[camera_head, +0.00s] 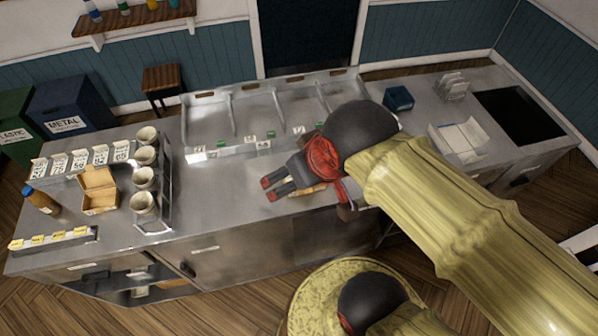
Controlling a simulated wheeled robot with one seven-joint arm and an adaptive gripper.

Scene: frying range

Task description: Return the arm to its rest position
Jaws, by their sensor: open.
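My gripper (274,189) is at the end of my arm, which reaches in from the lower right. Its two dark fingers with red tips are spread apart and point left over the front part of the steel counter (235,215). A small tan object (308,190) shows partly behind the fingers; most of it is hidden, and I cannot tell whether it touches them. My arm hides part of the counter to the right.
A divided steel bin unit (205,118) stands behind the gripper. To the left are a cup rack (165,190) with several cups, an open carton (98,190) and a brown bottle (38,199).

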